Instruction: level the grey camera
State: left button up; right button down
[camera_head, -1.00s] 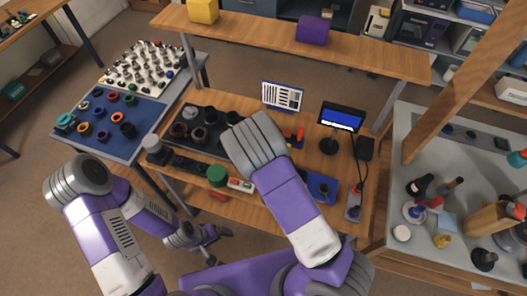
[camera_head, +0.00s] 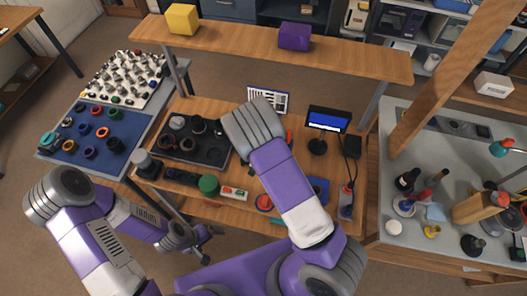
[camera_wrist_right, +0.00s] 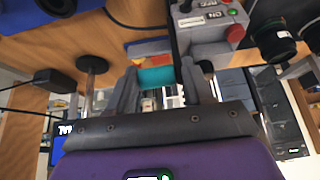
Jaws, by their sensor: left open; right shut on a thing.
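I cannot pick out a grey camera with certainty in either view. My right gripper (camera_wrist_right: 158,90) has its two dark fingers closed around a small teal piece (camera_wrist_right: 157,77) in the right wrist view; what it belongs to is unclear. In the head view my own right arm hides that gripper over the middle of the bench. My left gripper (camera_head: 206,244) is open, low in front of the bench's front edge, apart from anything on it.
A blue mat (camera_head: 75,147) with rings lies left. A grey side table (camera_head: 385,255) stands right. A shelf board (camera_head: 230,38) spans the back.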

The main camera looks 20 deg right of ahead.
jog(key=shift+w+d, duration=0.25)
jog(key=shift+d, duration=0.35)
dwell(0.3)
jog(key=c, duration=0.7)
grip_release()
jog(key=shift+o, duration=0.3)
jog(key=shift+w, duration=0.1)
jog(key=shift+a+r, duration=0.1)
jog(key=shift+r, duration=0.05)
jog(key=shift+a+r, duration=0.1)
jog(key=shift+r, duration=0.15)
jog(key=p+v, duration=0.1)
jog(key=v, duration=0.6)
jog(key=shift+s+f, duration=0.15)
jog(key=shift+s, duration=0.1)
